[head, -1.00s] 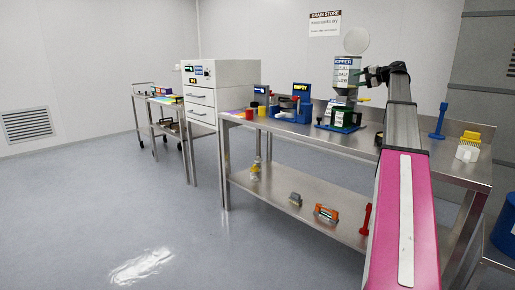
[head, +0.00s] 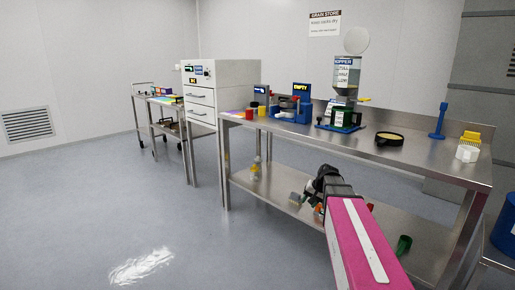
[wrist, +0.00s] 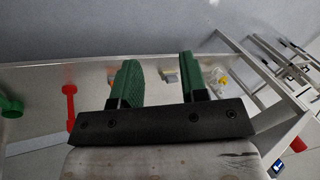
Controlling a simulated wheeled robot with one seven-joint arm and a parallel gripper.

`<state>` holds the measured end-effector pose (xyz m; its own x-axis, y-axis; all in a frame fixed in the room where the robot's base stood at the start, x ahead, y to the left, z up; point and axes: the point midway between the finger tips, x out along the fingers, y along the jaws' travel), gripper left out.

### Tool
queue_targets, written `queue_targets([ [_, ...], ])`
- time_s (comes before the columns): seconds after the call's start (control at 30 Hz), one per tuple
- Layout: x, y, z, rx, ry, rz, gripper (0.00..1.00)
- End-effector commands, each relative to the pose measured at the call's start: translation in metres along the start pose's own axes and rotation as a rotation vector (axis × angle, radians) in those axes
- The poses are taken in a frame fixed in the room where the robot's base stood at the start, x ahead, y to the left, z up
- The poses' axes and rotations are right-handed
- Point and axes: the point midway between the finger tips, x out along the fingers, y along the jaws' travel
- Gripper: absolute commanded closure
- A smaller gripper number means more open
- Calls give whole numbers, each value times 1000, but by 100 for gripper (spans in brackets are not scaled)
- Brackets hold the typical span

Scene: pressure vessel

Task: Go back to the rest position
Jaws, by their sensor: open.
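My gripper (head: 322,180) is folded low in the head view, in front of the steel bench. In the wrist view its two green-padded fingers (wrist: 158,80) stand wide apart with nothing held between them. The bench's lower shelf (wrist: 215,100) shows beyond the fingers in that view. My pink arm hides part of that shelf in the head view.
A green cup (head: 403,244) is on the lower shelf. Open floor (head: 90,200) lies left.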

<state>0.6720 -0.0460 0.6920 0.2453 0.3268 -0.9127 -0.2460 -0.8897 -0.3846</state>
Motion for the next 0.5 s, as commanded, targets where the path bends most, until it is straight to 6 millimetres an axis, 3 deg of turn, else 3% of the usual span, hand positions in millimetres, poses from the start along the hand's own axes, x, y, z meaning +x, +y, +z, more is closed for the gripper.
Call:
queue_targets([
  [0.03,14,5,35,-27,-26,41,60],
  [0.2,50,24,118,-134,-101,186,60],
  [0.33,65,38,169,-212,-149,278,60],
  [0.5,74,50,206,-278,-186,352,60],
])
